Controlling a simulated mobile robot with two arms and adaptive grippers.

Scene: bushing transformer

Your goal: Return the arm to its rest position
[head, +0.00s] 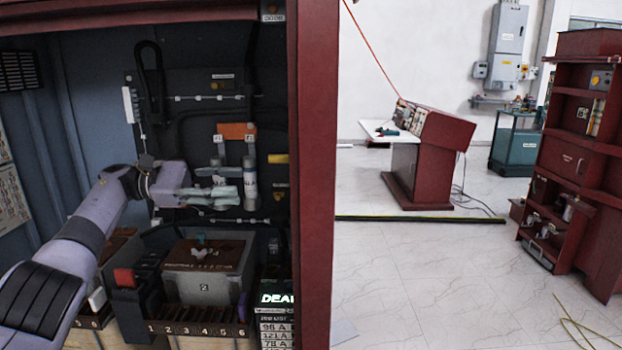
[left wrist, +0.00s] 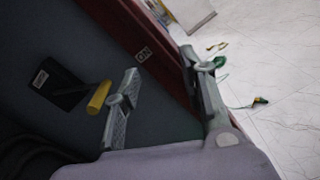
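My left arm (head: 95,235) reaches in from the left into the open dark red cabinet (head: 313,180). My left gripper (head: 230,186) is inside the cabinet, pointing right, in front of or beside two white upright cylinders, of which one (head: 249,182) shows best. I cannot tell whether it touches them. In the left wrist view the two grey fingers of the gripper (left wrist: 160,64) stand apart with nothing held between them. A yellow cylinder (left wrist: 98,97) lies just outside the left finger. My right gripper is not in view.
A black label stack (head: 276,318) is at the lower right inside. The cabinet's red front post bounds the right side. The floor (head: 420,270) beyond is mostly clear; a red console (head: 430,160) stands farther back.

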